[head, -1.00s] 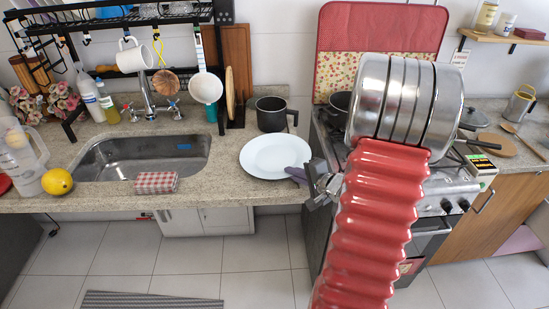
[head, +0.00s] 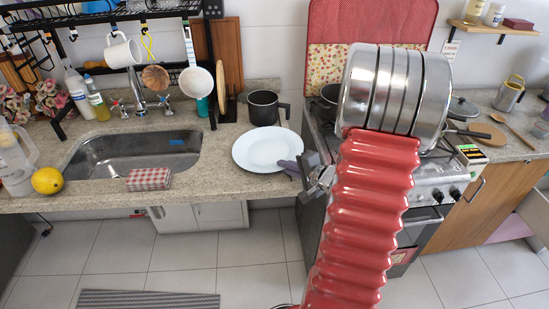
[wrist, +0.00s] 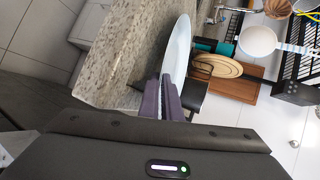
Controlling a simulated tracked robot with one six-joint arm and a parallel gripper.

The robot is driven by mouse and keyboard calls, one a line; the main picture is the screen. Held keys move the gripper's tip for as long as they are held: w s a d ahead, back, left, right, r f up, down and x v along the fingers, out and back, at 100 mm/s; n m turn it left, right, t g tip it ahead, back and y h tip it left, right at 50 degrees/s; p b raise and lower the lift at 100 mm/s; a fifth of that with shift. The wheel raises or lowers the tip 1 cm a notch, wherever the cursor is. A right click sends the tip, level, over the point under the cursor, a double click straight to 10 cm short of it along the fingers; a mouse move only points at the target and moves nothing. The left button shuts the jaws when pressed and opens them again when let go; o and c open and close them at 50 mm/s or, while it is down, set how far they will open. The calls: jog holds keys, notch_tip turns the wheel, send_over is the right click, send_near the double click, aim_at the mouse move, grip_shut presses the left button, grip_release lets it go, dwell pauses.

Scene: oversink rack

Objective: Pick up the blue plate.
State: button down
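The plate (head: 266,149) is a pale, bluish-white round plate lying on the counter between the sink and the stove. In the wrist view the plate (wrist: 179,48) appears edge-on just beyond my fingertips. My gripper (head: 287,166) is at the plate's near right rim. In the wrist view the two purple-grey fingers of my gripper (wrist: 163,84) are close together, with the rim running in between their tips. They look shut on it, though the contact itself is mostly hidden.
A dark pot (head: 264,108) stands right behind the plate. A dish rack (head: 100,15) hangs above.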

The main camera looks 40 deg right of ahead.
notch_tip(320, 180, up, 10)
dwell(0.7)
dwell(0.4)
